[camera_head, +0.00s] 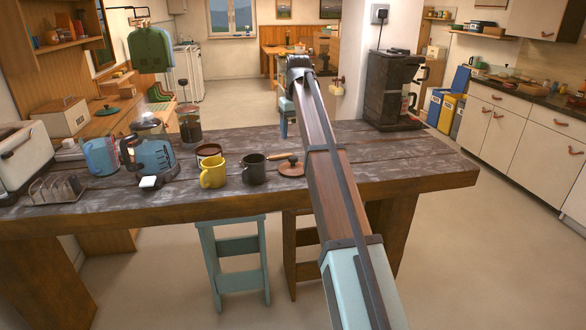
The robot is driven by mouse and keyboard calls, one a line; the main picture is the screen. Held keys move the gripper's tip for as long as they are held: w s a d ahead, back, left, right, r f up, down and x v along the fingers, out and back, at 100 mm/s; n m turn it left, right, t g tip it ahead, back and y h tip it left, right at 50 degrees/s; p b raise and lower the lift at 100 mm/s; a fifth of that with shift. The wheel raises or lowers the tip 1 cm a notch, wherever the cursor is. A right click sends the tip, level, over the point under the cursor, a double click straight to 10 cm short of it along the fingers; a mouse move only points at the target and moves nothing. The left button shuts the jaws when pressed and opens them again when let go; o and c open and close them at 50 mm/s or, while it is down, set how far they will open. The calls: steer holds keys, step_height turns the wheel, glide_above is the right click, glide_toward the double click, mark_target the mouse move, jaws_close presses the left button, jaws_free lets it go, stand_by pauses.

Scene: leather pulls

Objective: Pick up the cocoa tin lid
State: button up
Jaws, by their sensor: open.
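A flat reddish-brown round lid (291,168) lies on the worn wooden table (400,172), right of the dark mug; I take it for the cocoa tin lid. A small wooden piece (282,157) shows at its back edge; I cannot tell whether it belongs to the lid. A dark brown tin (208,151) stands partly hidden behind the yellow mug (212,172). My gripper (284,134) is open at the end of my arm, behind the lid in the picture and apart from it. Its fingers are small and partly hidden by my arm.
A dark mug (254,169) stands close left of the lid. A blue kettle (152,152), a glass press (190,124) and a toast rack (57,188) crowd the table's left. A coffee maker (392,90) stands at the back right. The table's right front is clear.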

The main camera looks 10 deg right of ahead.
mark_target(293, 157)
steer(key=f, duration=0.5)
steer(key=shift+w+a+f, duration=0.1)
steer(key=shift+w+f, duration=0.2)
steer(key=shift+f, duration=2.65)
steer(key=c, duration=1.1)
steer(key=shift+r, duration=0.1)
steer(key=r, duration=0.9)
steer(key=shift+a+r, duration=0.25)
steer(key=shift+a, duration=0.15)
steer(key=shift+n, duration=0.5)
steer(key=shift+w+a+r, duration=0.65)
steer(key=shift+w+a, duration=1.05)
steer(key=shift+a, duration=2.95)
steer(key=shift+w+a+r, duration=0.65)
steer(key=shift+w+a, duration=1.1)
steer(key=shift+a, duration=2.95)
steer(key=shift+w+a+r, duration=0.65)
steer(key=shift+w+a, duration=1.05)
steer(key=shift+a, duration=2.95)
